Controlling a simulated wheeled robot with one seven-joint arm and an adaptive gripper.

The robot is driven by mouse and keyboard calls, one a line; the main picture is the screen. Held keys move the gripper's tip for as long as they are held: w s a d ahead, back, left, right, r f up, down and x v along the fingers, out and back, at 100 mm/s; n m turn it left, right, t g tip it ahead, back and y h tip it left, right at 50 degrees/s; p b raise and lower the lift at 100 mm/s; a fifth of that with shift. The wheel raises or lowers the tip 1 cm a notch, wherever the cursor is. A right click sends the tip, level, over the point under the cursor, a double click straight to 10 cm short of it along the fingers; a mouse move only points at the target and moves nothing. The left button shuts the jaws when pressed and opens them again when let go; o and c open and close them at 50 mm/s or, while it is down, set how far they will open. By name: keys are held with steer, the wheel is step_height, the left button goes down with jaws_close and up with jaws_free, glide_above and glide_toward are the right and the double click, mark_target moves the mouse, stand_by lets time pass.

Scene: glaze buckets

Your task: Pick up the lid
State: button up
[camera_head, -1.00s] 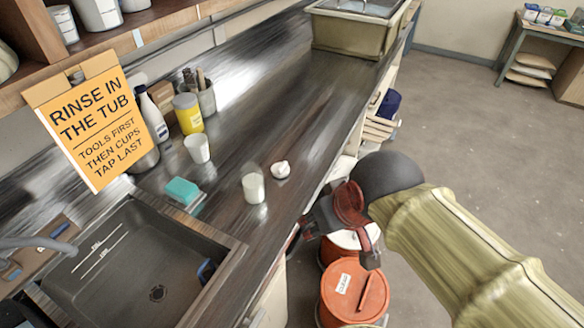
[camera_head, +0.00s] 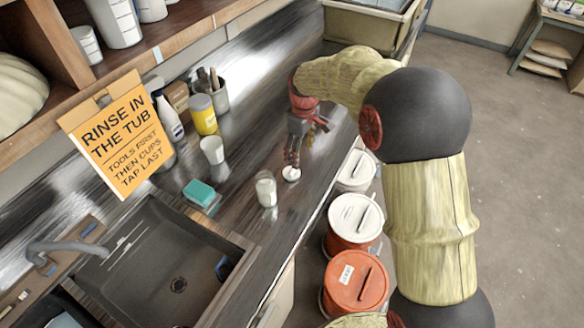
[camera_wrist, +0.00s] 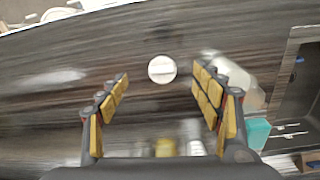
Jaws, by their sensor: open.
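A small round white lid (camera_head: 291,174) lies on the dark counter near its front edge. The height left above the lid is hard to tell.
A whitish jar (camera_head: 266,190) stands left of the lid, and a white cup (camera_head: 213,150) is farther back. A teal sponge (camera_head: 199,193) lies by the sink (camera_head: 175,262). Lidded buckets (camera_head: 355,284) stand below the counter's front edge. The yellow container (camera_head: 203,115) stands at the back.

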mark_target(294, 170)
steer(key=shift+n+g, duration=0.3)
steer(key=shift+n, duration=0.3)
steer(key=f, duration=0.1)
steer(key=w+a+f, duration=0.1)
steer(key=w+f+p, duration=0.1)
steer(key=f, duration=0.1)
steer(key=shift+w+a, duration=0.1)
steer(key=shift+a, duration=0.3)
step_height(294, 170, down, 8)
steer(key=shift+a+b, duration=0.15)
steer(key=shift+b, duration=0.6)
steer(key=shift+c, duration=1.3)
steer(key=c, duration=0.6)
